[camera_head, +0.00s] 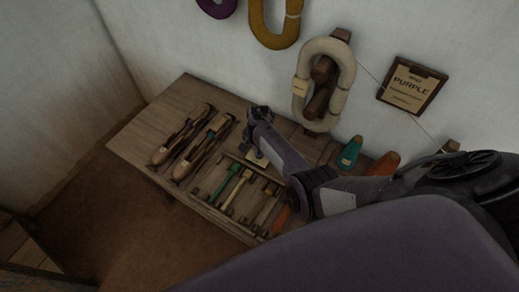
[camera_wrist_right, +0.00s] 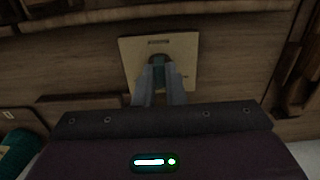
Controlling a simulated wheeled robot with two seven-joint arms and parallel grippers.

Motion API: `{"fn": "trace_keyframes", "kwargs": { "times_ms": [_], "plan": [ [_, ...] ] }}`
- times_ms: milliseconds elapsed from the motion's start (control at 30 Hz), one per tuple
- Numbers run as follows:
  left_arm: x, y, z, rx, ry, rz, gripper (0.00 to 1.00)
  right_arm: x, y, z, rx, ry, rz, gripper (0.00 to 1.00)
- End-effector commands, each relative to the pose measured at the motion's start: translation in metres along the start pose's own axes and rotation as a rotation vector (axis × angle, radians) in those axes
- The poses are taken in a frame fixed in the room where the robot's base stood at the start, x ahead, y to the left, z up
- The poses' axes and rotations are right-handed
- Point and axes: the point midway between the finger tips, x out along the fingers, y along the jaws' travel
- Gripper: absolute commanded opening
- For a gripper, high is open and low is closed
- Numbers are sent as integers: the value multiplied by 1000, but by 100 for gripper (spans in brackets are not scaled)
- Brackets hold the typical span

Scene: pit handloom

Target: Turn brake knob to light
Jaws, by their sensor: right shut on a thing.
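A small cream plate (camera_wrist_right: 185,48) lies on the wooden bench top in the right wrist view, with a short dark mark near its far edge. It shows partly in the head view (camera_head: 258,161), beside my right arm. My right gripper (camera_wrist_right: 159,78) points down over the plate, its two grey fingers shut on a small dark knob (camera_wrist_right: 158,70) in the middle of it. The fingers hide most of the knob, so its turn angle and any pointer cannot be read. My left gripper is not in view.
Two wooden shuttles (camera_head: 205,146) lie left of the plate. A tray of coloured tools (camera_head: 238,189) is in front. A teal cone (camera_head: 350,153) and an orange cone (camera_head: 383,164) stand right. Yarn hanks (camera_head: 343,76) and a "PURPLE" card (camera_head: 412,87) hang on the wall.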

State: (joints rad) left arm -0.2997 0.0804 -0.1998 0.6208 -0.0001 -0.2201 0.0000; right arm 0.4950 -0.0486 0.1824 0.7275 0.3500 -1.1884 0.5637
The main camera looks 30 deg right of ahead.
Motion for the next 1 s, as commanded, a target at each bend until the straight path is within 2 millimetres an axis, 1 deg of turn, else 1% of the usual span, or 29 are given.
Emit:
{"fn": "trace_keyframes", "kwargs": {
  "times_ms": [467,500,633,900,1000],
  "plan": [
    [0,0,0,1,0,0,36,0,0,-1,12,2,-1,0],
    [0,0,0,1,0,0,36,0,0,-1,11,2,-1,15],
    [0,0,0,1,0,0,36,0,0,0,11,1,-1,32],
    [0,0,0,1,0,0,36,-1,0,0,11,1,0,32],
    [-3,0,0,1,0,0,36,-8,0,-1,10,2,-1,32]
  ]
}}
